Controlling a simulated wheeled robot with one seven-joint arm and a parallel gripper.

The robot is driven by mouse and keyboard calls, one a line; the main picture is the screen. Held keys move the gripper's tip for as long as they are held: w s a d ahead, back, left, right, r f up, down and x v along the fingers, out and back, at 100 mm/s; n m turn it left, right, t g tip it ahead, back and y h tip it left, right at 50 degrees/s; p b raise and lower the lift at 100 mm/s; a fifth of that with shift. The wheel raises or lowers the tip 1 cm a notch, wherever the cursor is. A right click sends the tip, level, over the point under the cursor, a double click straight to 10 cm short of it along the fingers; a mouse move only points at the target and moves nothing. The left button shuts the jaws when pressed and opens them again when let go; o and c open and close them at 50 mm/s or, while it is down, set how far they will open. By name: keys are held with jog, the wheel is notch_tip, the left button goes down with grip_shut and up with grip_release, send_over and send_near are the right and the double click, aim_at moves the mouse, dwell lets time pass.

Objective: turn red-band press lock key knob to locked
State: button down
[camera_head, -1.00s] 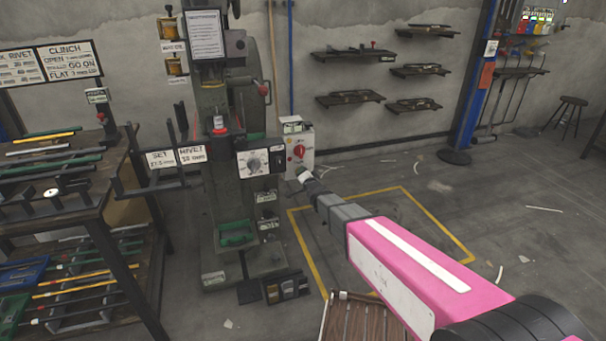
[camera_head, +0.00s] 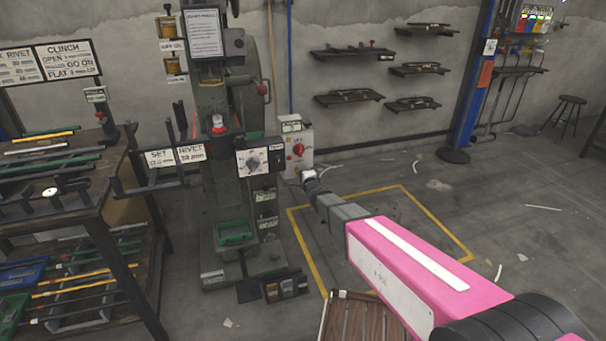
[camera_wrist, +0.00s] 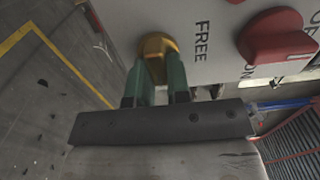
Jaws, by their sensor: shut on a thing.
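The brass lock key knob (camera_wrist: 156,44) sticks out from a pale panel (camera_wrist: 205,70) in the wrist view, beside the printed word FREE. My gripper (camera_wrist: 158,76) has its two green fingers shut on this knob, one on each side. The fingers cover part of the knob, and its pointing direction is hard to tell. In the head view my gripper (camera_head: 306,174) is at the lower part of the light control box (camera_head: 306,137) on the right side of the green press (camera_head: 216,100). The knob itself is hidden there.
A red switch (camera_wrist: 270,36) sits close beside the knob on the same panel; it also shows in the head view (camera_head: 298,149). A dial plate (camera_head: 253,160) is left of the box. A cluttered rack (camera_head: 60,215) stands at left. Yellow-marked floor at right is mostly clear.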

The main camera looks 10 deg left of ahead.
dwell(0.4)
jog(key=c, duration=1.1)
grip_release()
jog(key=v, duration=1)
jog(key=shift+s+d, duration=0.2)
jog(key=shift+s, duration=0.15)
